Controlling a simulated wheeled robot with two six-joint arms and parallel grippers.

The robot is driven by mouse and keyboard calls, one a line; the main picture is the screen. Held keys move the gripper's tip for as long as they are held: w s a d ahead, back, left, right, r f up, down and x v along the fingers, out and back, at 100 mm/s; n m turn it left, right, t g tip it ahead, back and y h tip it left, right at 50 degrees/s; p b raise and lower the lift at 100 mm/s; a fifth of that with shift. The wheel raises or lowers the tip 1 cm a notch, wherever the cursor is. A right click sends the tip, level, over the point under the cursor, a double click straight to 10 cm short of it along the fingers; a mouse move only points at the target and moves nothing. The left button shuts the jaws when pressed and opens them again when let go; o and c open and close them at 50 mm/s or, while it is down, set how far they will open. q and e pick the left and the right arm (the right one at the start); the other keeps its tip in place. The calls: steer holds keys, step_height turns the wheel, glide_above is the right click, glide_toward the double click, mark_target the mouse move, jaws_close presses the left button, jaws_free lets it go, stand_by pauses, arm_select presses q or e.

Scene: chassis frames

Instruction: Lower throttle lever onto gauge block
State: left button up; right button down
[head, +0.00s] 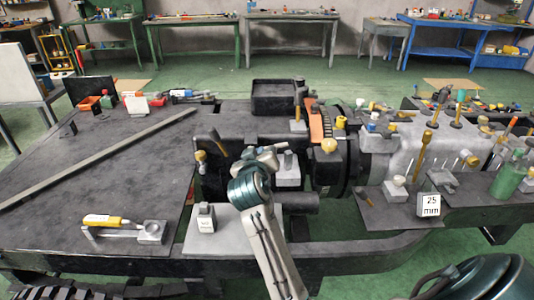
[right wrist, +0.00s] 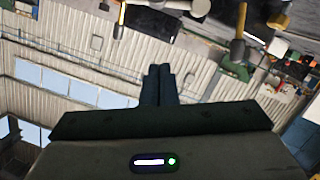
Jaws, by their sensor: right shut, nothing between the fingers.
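The gauge block (head: 431,205) is a small white block marked 25 mm, on a dark plate at right. A long lever with a yellow handle (head: 422,147) rises just behind it, leaning; it looks like the throttle lever, but I cannot be sure. It is clear of the gauge block in the picture. My right gripper (right wrist: 160,72) is shut and empty in the right wrist view. In the head view my right wrist is near the middle of the chassis, well left of the lever and the block; its fingertips are hard to make out. My left gripper is not in view.
Several other yellow-topped levers and knobs crowd the engine (head: 400,140) at right. A green bottle (head: 508,178) stands right of the gauge block. The dark left deck (head: 100,170) has free room.

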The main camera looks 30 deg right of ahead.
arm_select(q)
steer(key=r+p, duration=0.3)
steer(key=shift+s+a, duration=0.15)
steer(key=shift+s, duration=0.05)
arm_select(e)
steer(key=w+d+f, duration=0.5)
steer(key=w+d, duration=0.1)
steer(key=d, duration=0.1)
steer(key=shift+f, duration=0.35)
